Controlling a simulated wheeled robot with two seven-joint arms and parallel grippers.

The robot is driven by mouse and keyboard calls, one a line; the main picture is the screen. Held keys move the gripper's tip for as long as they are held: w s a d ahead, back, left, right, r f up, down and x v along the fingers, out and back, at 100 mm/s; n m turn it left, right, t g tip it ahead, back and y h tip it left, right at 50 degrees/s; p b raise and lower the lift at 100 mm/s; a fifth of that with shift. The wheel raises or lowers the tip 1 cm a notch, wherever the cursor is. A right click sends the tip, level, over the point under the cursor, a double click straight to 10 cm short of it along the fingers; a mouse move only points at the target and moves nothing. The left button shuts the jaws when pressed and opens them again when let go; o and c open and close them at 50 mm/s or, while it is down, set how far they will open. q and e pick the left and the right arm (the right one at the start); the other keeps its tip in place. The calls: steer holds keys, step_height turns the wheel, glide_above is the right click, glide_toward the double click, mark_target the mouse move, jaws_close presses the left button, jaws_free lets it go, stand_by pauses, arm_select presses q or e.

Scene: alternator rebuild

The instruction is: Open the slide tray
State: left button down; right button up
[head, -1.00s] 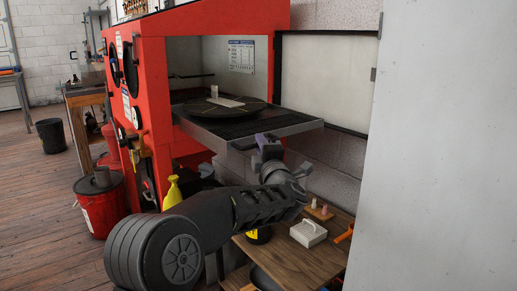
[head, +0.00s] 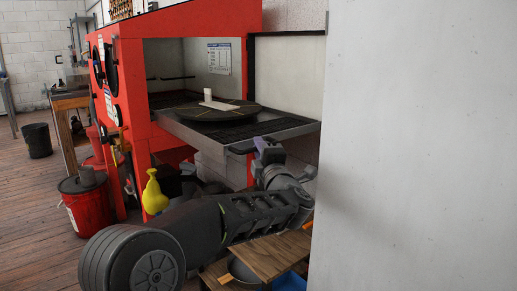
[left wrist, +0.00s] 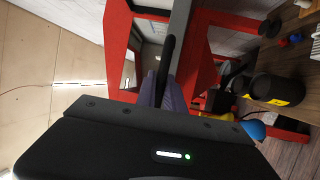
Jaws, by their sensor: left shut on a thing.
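The slide tray (head: 195,133) is a grey metal tray that sticks out of the open red cabinet (head: 200,20). A dark round turntable (head: 190,112) sits on it with a pale upright piece. My left gripper (head: 262,147) is at the tray's front edge, shut on the dark bar handle (head: 240,150). In the left wrist view the handle (left wrist: 167,55) runs between the purple-grey fingers (left wrist: 160,92), beside the tray's grey edge (left wrist: 180,22). The tray's far end inside the cabinet is hidden. My right gripper is in no view.
A large pale panel (head: 420,150) fills the right side of the head view. A yellow bottle (head: 154,193) and a red bucket (head: 88,205) stand left of my arm. A wooden bench (head: 270,255) lies below it. The wooden floor at left is mostly clear.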

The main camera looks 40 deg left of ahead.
arm_select(q)
steer(key=c, duration=1.7)
jaws_free()
steer(key=shift+a, duration=0.1)
steer(key=v, duration=0.8)
steer(key=shift+p, duration=0.3)
